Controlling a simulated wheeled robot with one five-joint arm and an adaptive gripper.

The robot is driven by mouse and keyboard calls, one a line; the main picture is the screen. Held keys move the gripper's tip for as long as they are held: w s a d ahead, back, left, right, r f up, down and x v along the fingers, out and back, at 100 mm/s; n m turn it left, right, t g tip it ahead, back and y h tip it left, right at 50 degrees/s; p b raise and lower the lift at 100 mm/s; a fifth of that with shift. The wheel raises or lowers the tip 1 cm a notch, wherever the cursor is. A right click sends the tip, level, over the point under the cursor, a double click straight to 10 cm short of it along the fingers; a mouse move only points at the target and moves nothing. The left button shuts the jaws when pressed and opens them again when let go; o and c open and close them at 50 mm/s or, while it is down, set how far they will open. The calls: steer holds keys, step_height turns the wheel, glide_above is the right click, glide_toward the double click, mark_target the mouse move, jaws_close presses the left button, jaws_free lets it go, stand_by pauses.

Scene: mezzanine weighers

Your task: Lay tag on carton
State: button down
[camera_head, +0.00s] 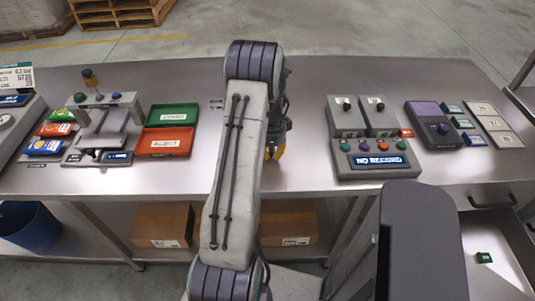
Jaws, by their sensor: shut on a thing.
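My gripper (274,151) is mostly hidden behind my arm. Only some orange-yellow finger parts show, low over the middle of the steel bench (310,180). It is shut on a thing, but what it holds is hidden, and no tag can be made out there. A brown carton (160,226) stands on the shelf under the bench at the left. Another brown carton (290,226) is under the bench right of my arm and partly covered by it. Each has a white label on its front.
Left on the bench are a press-like device (100,125), green (172,116) and red (165,143) trays and coloured packets. Right are a "NO RECORD" control box (375,160) and a purple-topped device (435,125). An open drawer (500,250) juts out at lower right, holding a green piece (484,257).

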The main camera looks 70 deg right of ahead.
steer(key=shift+f, duration=0.15)
steer(key=c, duration=1.4)
jaws_free()
